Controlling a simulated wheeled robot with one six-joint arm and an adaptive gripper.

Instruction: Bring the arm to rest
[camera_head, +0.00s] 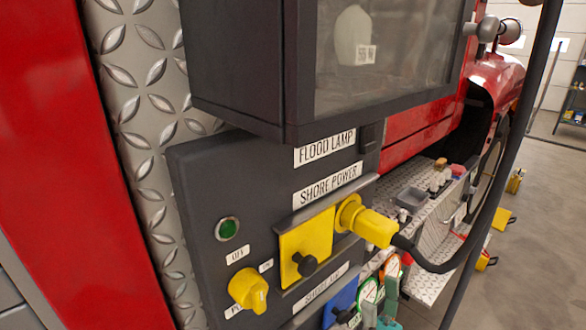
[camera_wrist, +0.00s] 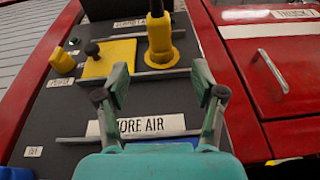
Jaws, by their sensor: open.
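My gripper (camera_wrist: 160,82) is open, with nothing between its two teal fingers in the wrist view. It faces the dark control panel (camera_wrist: 215,75), near the "SHORE AIR" label (camera_wrist: 140,125). In the head view my gripper (camera_head: 389,296) shows only in part at the bottom edge, below the yellow plug (camera_head: 368,222). The plug appears seated at the shore power inlet, with a black cable leading away from it. In the wrist view the plug (camera_wrist: 159,40) is beyond the fingertips, and the fingers appear apart from it.
A dark glazed box (camera_head: 240,70) juts out above. Round gauges (camera_head: 391,266) and a cluttered bumper (camera_head: 437,240) lie right. Open floor (camera_head: 545,210) is beyond.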

